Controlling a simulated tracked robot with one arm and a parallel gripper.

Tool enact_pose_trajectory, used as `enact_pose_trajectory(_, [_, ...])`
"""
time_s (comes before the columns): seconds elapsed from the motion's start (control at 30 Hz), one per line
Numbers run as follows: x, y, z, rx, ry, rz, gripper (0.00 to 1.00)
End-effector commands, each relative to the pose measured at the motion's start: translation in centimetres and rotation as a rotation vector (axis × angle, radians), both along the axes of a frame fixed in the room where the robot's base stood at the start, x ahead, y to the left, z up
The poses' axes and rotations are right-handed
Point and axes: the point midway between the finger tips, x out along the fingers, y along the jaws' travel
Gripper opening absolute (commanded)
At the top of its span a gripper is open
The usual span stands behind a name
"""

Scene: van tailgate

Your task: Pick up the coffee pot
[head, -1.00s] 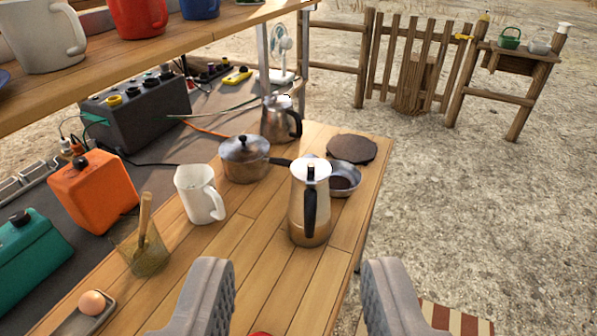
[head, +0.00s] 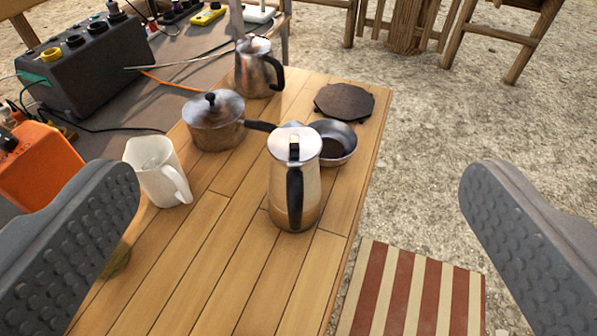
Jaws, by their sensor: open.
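The coffee pot (head: 281,185) stands upright on the wooden tabletop (head: 215,260). It has a silver lid, a tan-gold lower body and a black handle facing me. My gripper (head: 300,215) is open, with one grey padded finger at the left and one at the right of the picture. The pot lies between the fingers in the picture, farther out than the fingertips, and nothing is held. A second metal pot (head: 254,68) with a dark handle stands at the back of the tabletop.
A striped mat (head: 415,292) lies right of the table edge.

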Motion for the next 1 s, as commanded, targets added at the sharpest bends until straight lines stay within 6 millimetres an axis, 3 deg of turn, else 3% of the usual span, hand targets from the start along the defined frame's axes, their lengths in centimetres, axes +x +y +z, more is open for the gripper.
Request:
enact_pose_trajectory(0.03, [1.9, 0.0, -0.8, -0.003, 0.026, -0.005, 0.95])
enact_pose_trajectory(0.2, [6.8, 0.1, -5.6, -0.006, 0.062, -0.013, 0.95])
enact_pose_trajectory(0.37, [9.6, 0.3, -10.3, -0.007, 0.092, -0.005, 0.95])
enact_pose_trajectory(0.5, [10.5, 0.5, -13.9, -0.002, 0.117, 0.006, 0.95])
enact_pose_trajectory(0.6, [10.7, 0.7, -15.6, 0.002, 0.124, 0.013, 0.95])
enact_pose_trajectory(0.83, [11.0, 0.8, -17.3, 0.007, 0.13, 0.02, 0.95])
enact_pose_trajectory(1.0, [12.3, 0.8, -17.9, 0.006, 0.129, 0.021, 0.95])
